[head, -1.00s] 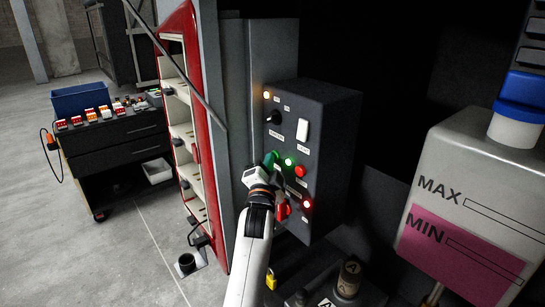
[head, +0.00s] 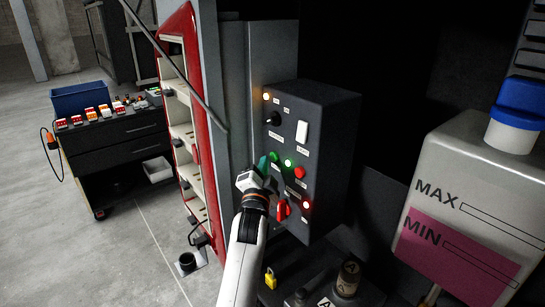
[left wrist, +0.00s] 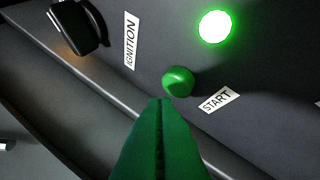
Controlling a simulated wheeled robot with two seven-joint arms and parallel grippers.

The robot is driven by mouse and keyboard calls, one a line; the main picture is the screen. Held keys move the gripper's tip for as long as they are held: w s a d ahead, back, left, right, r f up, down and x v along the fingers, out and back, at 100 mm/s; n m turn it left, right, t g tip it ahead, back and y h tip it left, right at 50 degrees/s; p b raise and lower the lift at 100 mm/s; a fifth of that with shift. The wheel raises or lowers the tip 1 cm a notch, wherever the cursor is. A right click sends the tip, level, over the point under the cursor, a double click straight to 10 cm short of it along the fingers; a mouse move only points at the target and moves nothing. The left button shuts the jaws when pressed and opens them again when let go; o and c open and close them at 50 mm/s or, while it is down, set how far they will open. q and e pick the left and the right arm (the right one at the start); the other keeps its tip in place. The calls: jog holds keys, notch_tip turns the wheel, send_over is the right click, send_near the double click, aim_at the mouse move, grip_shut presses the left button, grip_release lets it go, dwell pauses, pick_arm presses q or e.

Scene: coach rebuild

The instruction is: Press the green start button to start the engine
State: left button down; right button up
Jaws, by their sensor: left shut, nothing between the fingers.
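The green start button (head: 275,156) is on the grey control panel (head: 338,150), and it also shows in the left wrist view (left wrist: 178,81) beside a START label (left wrist: 218,100). A round green lamp (left wrist: 214,27) near it is lit. My left gripper (head: 263,164) is shut and empty, in front of the panel just left of the button. In the left wrist view its green fingers (left wrist: 160,103) end just below and left of the button, with a small visible gap. My right gripper is not in view.
The panel also carries a black ignition knob (left wrist: 78,25), a white switch (head: 302,131), a red button (head: 300,172) and a red rotary switch (head: 282,210). A tank with a blue cap (head: 520,100) stands at right. A red-edged shelf (head: 190,130) stands left of the panel.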

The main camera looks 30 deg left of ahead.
pick_arm(q)
jog(key=s+p, duration=0.1)
jog(key=s+a, duration=0.1)
jog(key=s, duration=0.1)
jog(key=s+a+p, duration=0.1)
jog(key=shift+s+p, duration=0.3)
jog(key=shift+s, duration=0.05)
dwell(0.7)
